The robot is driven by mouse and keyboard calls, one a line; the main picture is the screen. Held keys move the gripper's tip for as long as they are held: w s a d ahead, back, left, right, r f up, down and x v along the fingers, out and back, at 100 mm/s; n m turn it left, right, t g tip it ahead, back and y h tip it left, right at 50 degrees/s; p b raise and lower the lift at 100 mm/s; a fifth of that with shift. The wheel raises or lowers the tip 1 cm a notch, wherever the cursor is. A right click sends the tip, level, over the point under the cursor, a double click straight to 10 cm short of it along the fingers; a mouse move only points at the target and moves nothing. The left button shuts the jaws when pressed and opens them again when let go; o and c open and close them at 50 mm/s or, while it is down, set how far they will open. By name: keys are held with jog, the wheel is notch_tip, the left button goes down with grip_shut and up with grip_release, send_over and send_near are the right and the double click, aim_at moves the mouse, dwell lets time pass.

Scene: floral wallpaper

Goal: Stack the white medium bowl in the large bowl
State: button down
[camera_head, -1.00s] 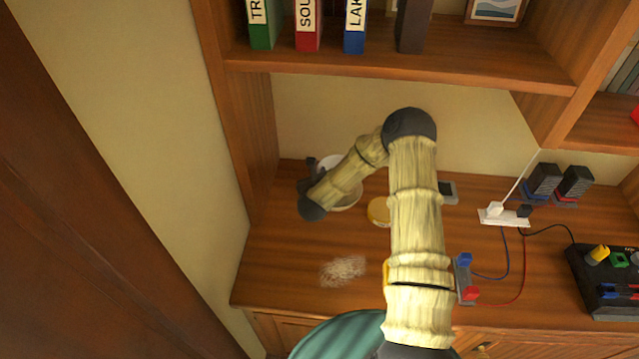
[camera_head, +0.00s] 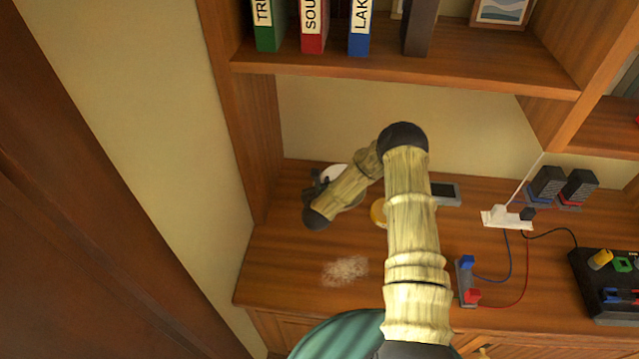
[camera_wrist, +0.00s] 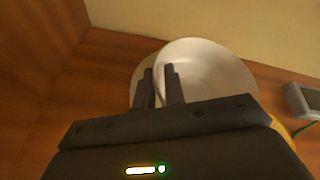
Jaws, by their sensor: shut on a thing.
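The white medium bowl (camera_wrist: 215,75) is at my gripper (camera_wrist: 160,85) in the wrist view. My gripper is shut on its left rim, and the bowl looks tilted. A beige-toned bowl, which looks like the large bowl (camera_wrist: 146,72), shows behind and below it, mostly covered. I cannot tell whether the two bowls touch. In the head view the white bowl (camera_head: 334,173) shows beside my gripper (camera_head: 317,180) at the back left of the wooden desk. My arm hides most of both bowls there.
A yellow round object (camera_head: 378,212) stands right of the bowls. A grey device (camera_head: 445,192) lies farther right. A pale tangled patch (camera_head: 345,270) is on the front desk. A shelf with binders (camera_head: 313,25) overhangs, and a side panel (camera_head: 262,150) bounds the left.

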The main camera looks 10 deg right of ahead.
jog(key=shift+a+f+b, duration=0.3)
jog(key=shift+f+b, duration=0.2)
jog(key=shift+f, duration=0.05)
jog(key=c, duration=1.5)
grip_release()
jog(key=shift+o, duration=0.2)
jog(key=shift+w, duration=0.1)
